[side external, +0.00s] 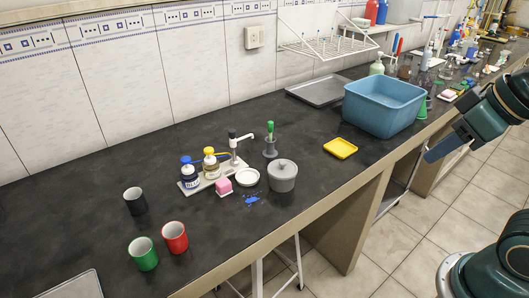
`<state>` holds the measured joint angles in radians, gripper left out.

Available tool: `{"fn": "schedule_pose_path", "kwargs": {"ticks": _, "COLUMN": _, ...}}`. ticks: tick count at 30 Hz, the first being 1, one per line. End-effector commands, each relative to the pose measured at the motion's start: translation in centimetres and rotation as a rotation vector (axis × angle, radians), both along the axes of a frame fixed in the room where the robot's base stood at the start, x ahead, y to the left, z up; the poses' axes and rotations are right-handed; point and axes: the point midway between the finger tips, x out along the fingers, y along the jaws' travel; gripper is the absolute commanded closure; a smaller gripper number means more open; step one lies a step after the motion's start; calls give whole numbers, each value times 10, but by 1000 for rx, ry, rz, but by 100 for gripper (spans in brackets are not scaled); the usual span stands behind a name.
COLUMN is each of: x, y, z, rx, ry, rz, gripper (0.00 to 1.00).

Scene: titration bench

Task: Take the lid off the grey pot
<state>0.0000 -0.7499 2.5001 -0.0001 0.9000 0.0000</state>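The grey pot (282,184) stands upright on the dark bench near its front edge. Its grey lid (281,168) sits on top, with a small knob in the middle. My gripper (432,157) is in the air at the right, beyond the bench's front edge and well away from the pot. It is seen from the side, so I cannot tell whether its fingers are apart. Nothing shows held in it.
A white dish (248,178), a pink block (223,186) and a blue patch (251,199) lie left of the pot. Behind are bottles on a tray (191,188) and a green-topped stand (270,142).

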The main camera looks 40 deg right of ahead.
Motion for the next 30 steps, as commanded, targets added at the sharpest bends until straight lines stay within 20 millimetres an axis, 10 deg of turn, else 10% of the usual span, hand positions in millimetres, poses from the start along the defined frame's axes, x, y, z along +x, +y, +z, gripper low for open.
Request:
{"fn": "schedule_pose_path", "kwargs": {"ticks": 11, "x": 0, "y": 0, "z": 0, "rx": 0, "ry": 0, "rz": 0, "gripper": 0}}
{"fn": "schedule_pose_path", "kwargs": {"ticks": 30, "x": 32, "y": 2, "z": 17, "rx": -75, "ry": 53, "rz": 162, "gripper": 0}}
